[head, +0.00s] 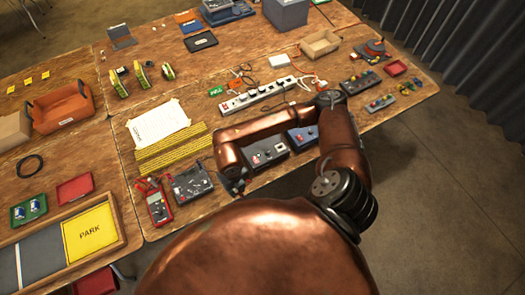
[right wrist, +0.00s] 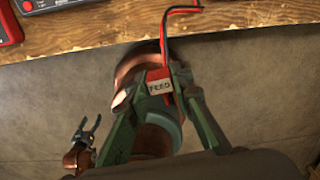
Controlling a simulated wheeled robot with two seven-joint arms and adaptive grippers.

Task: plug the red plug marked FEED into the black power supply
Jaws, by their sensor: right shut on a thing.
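My right gripper (head: 232,184) is beside the table's front edge, close to a dark knobbed unit. In the right wrist view its green fingers (right wrist: 156,90) are shut on the red plug marked FEED (right wrist: 160,86). A red lead (right wrist: 168,30) rises from the plug and bends right. In the head view the plug is too small to make out. The black power supply (head: 266,152) seems to be the dark box right of my right gripper, partly behind my forearm. My left gripper (right wrist: 87,136) shows in the right wrist view, apart from the plug, its fingers open and empty.
The dark knobbed unit (head: 192,183) and a red multimeter (head: 157,203) lie near the front edge. A blue box (head: 303,136) stands right of the dark box. A white power strip (head: 256,95) lies behind. Yellow-black strips (head: 172,148) lie left of my forearm.

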